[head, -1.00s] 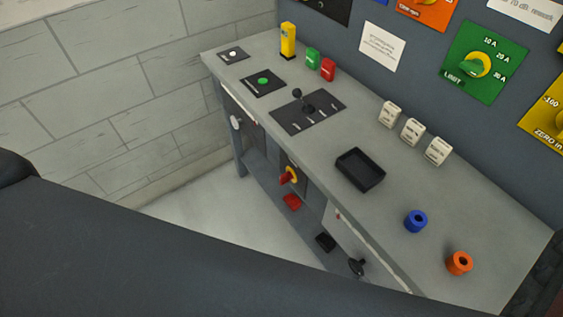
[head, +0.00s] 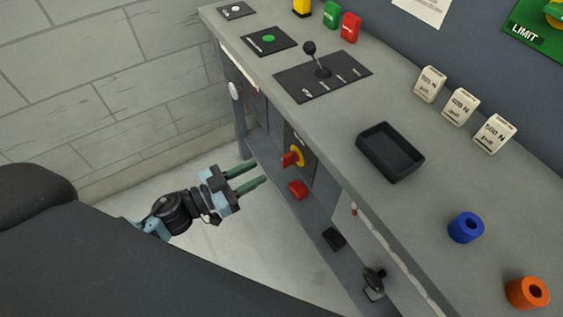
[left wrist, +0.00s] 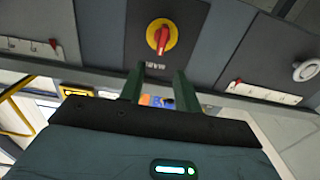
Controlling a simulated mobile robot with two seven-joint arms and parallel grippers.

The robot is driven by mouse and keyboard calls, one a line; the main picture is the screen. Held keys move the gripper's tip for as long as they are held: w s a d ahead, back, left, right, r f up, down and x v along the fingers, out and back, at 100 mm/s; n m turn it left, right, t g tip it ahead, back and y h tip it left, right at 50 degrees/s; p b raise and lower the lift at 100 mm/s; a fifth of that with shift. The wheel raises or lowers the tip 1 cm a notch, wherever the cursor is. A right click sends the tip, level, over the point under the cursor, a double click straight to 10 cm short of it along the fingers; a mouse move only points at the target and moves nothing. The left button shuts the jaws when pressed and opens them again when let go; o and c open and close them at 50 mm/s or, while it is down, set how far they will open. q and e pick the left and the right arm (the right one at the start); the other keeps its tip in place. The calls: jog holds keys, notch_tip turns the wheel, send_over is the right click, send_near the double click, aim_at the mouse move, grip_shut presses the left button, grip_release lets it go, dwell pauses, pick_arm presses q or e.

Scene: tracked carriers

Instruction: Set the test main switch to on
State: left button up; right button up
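The test main switch is a red rotary handle on a yellow disc (head: 292,158), set on a dark panel on the bench front. In the left wrist view the switch (left wrist: 161,37) sits above my fingertips, its red handle close to upright, with a small label below that I cannot read. My left gripper (head: 255,175) is open and empty, with its two green fingers pointing toward the bench, left of the switch and apart from it. In the left wrist view its fingers (left wrist: 156,84) stand apart below the switch. My right gripper is not in view.
The grey bench top (head: 400,225) carries a black tray (head: 390,151), a lever plate (head: 320,82) and blue (head: 465,227) and orange (head: 527,292) rings. A red block (head: 298,190) lies below the switch. The floor before the bench is clear.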

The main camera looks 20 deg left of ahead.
aim_at(288, 160)
pick_arm(q)
jog(key=x, duration=0.8)
jog(key=shift+w+r, duration=0.1)
jog(key=shift+c, duration=0.3)
grip_shut()
